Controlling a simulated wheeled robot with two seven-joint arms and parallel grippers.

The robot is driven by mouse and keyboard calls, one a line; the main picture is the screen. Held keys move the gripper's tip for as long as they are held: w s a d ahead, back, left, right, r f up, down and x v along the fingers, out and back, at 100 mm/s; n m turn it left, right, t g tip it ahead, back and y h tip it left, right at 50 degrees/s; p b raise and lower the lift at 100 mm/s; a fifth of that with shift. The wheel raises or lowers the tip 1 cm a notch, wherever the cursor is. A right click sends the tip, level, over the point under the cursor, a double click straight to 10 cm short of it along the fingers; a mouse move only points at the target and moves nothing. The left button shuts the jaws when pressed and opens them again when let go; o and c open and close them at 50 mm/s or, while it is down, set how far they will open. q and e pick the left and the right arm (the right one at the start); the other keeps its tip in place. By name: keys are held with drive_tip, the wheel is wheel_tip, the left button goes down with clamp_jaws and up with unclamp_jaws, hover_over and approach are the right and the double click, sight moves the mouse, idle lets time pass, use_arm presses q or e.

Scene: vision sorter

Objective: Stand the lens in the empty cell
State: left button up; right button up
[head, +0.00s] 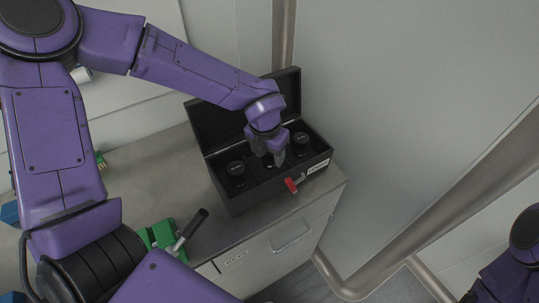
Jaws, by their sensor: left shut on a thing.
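A black case (243,205) with its lid (205,118) open stands on the grey counter. One dark round lens (236,168) stands upright in its left cell, and another dark lens (301,139) stands in its right cell. My left gripper (274,160) points down into the middle cell between them. It is shut on a dark lens (268,160), which is mostly hidden by the fingers. I cannot tell whether this lens touches the cell floor. My right gripper is out of view; only part of the right arm shows at the lower right.
A green fixture with a black-handled lever (190,231) stands at the counter's front left. A wall panel (400,100) rises close behind and right of the case.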

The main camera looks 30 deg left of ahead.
use_arm(q)
drive_tip(key=shift+f, duration=0.65)
drive_tip(key=shift+w+f, duration=0.35)
drive_tip(key=shift+w, duration=0.05)
drive_tip(key=shift+s, duration=0.1)
drive_tip(key=o, duration=1.2)
drive_tip(key=shift+s, duration=0.2)
drive_tip(key=shift+w, duration=0.15)
drive_tip(key=shift+r, duration=0.3)
drive_tip(key=r, duration=0.4)
drive_tip(key=s+r, duration=0.1)
drive_tip(key=r, duration=0.2)
drive_tip(key=s+r, duration=0.1)
drive_tip(key=r, duration=0.3)
drive_tip(key=shift+r, duration=0.3)
